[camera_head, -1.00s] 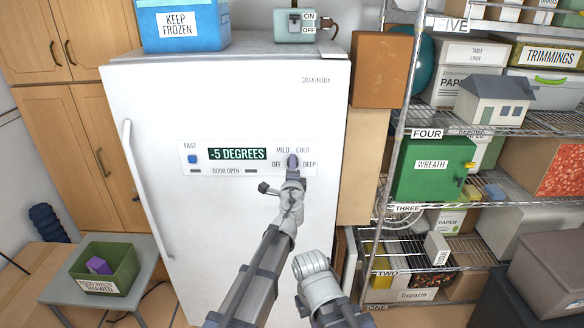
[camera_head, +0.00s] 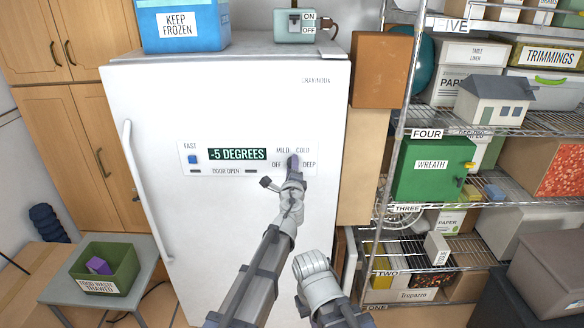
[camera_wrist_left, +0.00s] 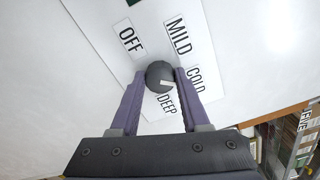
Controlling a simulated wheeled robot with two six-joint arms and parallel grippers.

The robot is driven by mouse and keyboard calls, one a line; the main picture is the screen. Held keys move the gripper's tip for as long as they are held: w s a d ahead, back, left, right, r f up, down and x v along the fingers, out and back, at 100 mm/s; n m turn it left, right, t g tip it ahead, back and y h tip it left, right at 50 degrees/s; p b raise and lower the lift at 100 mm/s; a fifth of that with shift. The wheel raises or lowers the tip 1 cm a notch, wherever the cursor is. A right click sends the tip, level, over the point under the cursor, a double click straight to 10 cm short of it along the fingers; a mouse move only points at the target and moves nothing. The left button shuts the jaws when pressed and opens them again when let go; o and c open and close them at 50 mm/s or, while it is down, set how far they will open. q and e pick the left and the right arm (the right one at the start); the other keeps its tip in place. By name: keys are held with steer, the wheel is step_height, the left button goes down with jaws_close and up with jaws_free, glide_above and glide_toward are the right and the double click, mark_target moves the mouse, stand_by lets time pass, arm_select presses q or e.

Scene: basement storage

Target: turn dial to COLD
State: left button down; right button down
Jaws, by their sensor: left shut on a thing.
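The dial (camera_wrist_left: 158,73) is a dark grey round knob with a white mark on the lower right of its face, in the left wrist view. It sits on the freezer's white control panel (camera_head: 225,172), among the labels OFF (camera_wrist_left: 130,39), MILD (camera_wrist_left: 178,36), COLD (camera_wrist_left: 196,79) and DEEP (camera_wrist_left: 166,103). The mark lies on the side towards DEEP and COLD; I cannot tell exactly which it points to. My left gripper (camera_wrist_left: 160,76) has its purple fingers shut on the dial, one on each side. In the head view the left gripper (camera_head: 293,162) covers the dial. My right gripper is not in view.
The white freezer (camera_head: 190,240) has a long handle (camera_head: 146,190) at left. Its display (camera_head: 237,154) reads -5 DEGREES, with a blue button (camera_head: 192,159) beside it. Wire shelves (camera_head: 450,210) with boxes stand close at right. A green bin (camera_head: 118,264) is on a small table at left.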

arm_select(q)
steer(key=shift+s, duration=0.1)
steer(key=shift+c, duration=1.9)
jaws_free()
steer(key=s, duration=0.7)
steer(key=shift+s, duration=0.35)
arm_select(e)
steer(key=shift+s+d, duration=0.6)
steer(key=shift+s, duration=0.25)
